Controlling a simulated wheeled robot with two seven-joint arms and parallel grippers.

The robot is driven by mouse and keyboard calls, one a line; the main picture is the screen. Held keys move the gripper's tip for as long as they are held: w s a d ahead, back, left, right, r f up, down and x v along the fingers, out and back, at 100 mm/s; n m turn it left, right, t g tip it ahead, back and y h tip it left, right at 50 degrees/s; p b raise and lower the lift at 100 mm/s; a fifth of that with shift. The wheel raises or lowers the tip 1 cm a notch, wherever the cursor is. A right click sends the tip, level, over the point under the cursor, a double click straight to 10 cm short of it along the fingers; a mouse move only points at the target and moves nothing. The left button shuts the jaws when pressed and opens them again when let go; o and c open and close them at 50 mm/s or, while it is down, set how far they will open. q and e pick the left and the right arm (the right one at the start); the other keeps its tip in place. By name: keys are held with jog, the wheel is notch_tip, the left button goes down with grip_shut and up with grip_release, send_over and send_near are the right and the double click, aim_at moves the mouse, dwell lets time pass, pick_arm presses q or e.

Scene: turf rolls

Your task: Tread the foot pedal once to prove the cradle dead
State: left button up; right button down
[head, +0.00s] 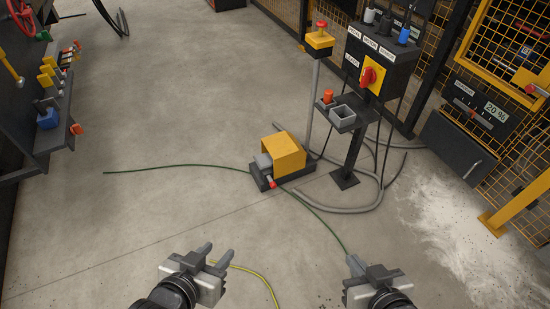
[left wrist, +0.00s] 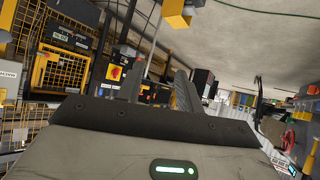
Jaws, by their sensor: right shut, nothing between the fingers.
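The foot pedal (head: 263,161) is a grey tread under a yellow hood (head: 286,151) on a dark base on the floor, in the middle of the head view. A small red-tipped part (head: 271,182) sits at its front. My left gripper (head: 215,257) is open and empty, nearer than the pedal and to its left, apart from it. Its spread fingers also show in the left wrist view (left wrist: 156,90). My right gripper (head: 358,266) is shut and empty, nearer than the pedal and to its right. I cannot make out a cradle.
A control post (head: 385,60) with a red rotary switch (head: 369,77) stands behind the pedal. Grey hose (head: 345,209) and a green cable (head: 190,166) lie on the floor. A dark rack (head: 30,110) stands left; yellow mesh fencing (head: 500,65) is right.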

pick_arm(q)
grip_shut()
dwell(1.6)
